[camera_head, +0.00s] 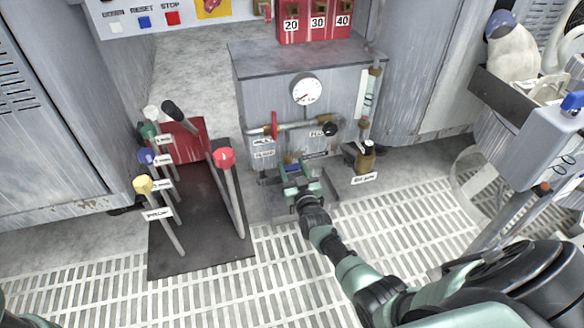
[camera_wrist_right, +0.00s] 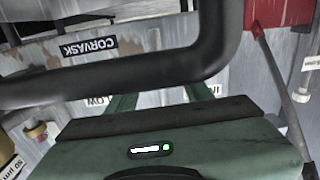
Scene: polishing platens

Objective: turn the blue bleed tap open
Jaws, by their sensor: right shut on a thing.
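The grey pressure cabinet (camera_head: 255,85) stands in the middle of the head view, with a round gauge (camera_head: 306,90) and a pipe with a red lever (camera_head: 274,125) on its front. Low on that front, a small blue part, which I take as the blue bleed tap (camera_head: 290,160), shows at my right gripper's fingertips. My right gripper (camera_head: 292,168) is shut on it, and the fingers hide most of it. In the right wrist view the green gripper body shows, but a black bar (camera_wrist_right: 120,75) hides the fingertips and tap. My left gripper is not in view.
Left of the cabinet, several coloured-knob levers, among them a red one (camera_head: 224,157) and a yellow one (camera_head: 143,185), rise from a dark plate (camera_head: 205,255). A brass-coloured fitting (camera_head: 365,158) stands at the cabinet's right. White grating (camera_head: 410,215) covers the floor.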

